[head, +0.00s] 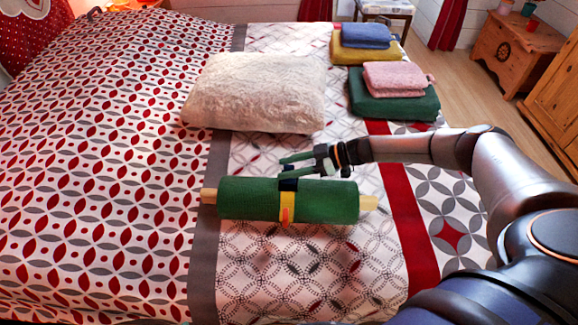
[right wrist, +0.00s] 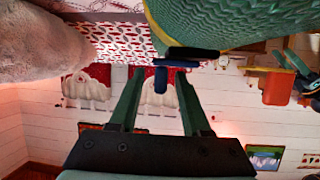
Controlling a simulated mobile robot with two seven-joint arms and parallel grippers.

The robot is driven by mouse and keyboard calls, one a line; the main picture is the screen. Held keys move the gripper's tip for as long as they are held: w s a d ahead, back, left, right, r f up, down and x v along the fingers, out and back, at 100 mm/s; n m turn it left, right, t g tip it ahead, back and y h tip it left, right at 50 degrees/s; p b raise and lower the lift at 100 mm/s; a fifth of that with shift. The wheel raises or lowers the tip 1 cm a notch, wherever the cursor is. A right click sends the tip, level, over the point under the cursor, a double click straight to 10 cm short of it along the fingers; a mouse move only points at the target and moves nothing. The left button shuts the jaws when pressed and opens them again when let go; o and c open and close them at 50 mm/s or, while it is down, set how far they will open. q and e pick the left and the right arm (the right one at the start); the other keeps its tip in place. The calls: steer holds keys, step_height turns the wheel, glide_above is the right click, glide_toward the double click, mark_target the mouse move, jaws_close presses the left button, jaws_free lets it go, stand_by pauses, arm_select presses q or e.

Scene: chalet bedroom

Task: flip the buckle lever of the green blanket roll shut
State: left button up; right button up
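The green blanket roll (head: 245,199) lies across the bed, with pale wooden rod ends showing on both sides. A yellow strap (head: 287,203) with an orange part at its lower front goes around its middle. A dark blue piece (head: 288,185) is on top; I cannot tell which part is the lever. My right gripper (head: 288,165) is just behind and above the strap, fingers pointing left. In the right wrist view its green fingers (right wrist: 158,85) are apart, with a dark blue buckle piece (right wrist: 161,79) between or just beyond their tips; contact is unclear. My left gripper is not in view.
A fluffy pillow (head: 255,92) lies behind the roll. Folded green and pink blankets (head: 394,104) and yellow and blue ones (head: 366,55) are stacked at the back right. The patterned bedspread is clear left of the roll and in front of it.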

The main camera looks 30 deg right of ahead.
steer(key=shift+d+r, duration=0.1)
steer(key=shift+d, duration=0.05)
steer(key=v, duration=1.1)
steer(key=shift+s+d+p, duration=0.1)
steer(key=shift+d+p, duration=0.15)
steer(key=shift+p, duration=0.05)
steer(key=shift+s+d+r, duration=0.15)
steer(key=shift+s+d, duration=0.05)
steer(key=shift+d, duration=0.05)
